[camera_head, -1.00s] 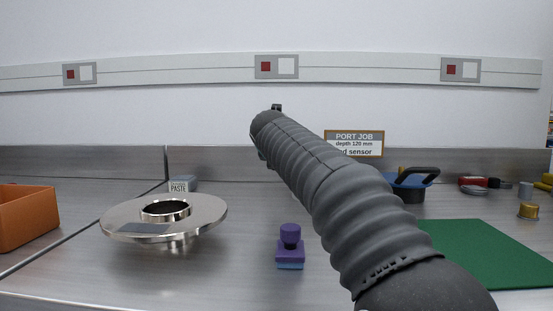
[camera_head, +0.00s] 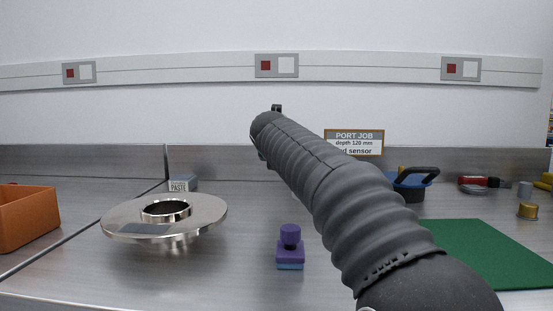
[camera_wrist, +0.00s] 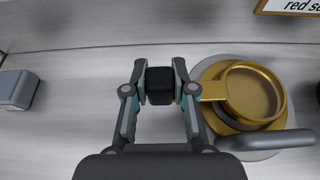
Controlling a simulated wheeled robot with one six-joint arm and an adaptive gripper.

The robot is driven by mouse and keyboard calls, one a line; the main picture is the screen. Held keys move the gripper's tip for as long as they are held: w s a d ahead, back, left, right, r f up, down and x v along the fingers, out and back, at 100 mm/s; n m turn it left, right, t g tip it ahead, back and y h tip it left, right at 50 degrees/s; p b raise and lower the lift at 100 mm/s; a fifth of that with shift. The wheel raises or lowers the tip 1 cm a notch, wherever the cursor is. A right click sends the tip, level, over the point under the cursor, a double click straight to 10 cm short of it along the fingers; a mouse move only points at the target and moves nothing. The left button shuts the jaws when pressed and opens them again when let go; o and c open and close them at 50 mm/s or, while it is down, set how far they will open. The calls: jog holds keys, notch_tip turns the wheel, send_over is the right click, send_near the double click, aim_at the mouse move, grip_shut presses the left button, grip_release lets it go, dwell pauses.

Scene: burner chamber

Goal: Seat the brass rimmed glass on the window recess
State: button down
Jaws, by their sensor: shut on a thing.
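The brass rimmed glass (camera_wrist: 252,92) shows at the right of the wrist view, a round brass ring with a flat tab pointing left. My gripper (camera_wrist: 160,82) is shut on a black block, which appears to be the grip at the end of that tab; the right finger hides the join. Under the ring are more brass and a pale grey round part (camera_wrist: 255,152), perhaps the window recess. I cannot tell whether the ring touches it. In the head view my arm hides the gripper, glass and this part.
A grey bar (camera_wrist: 270,141) crosses beside the ring. A steel flange (camera_head: 205,215), orange bin (camera_head: 28,215), paste box (camera_head: 182,184) and purple stamp-like block (camera_head: 290,248) stand left and centre. A green mat (camera_head: 485,255) and blue item (camera_head: 412,191) are right. A sign (camera_head: 355,142) stands behind.

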jog(key=shift+f+b, duration=0.45)
jog(key=shift+f, duration=0.35)
jog(key=c, duration=0.9)
grip_release()
jog(key=shift+o, duration=0.2)
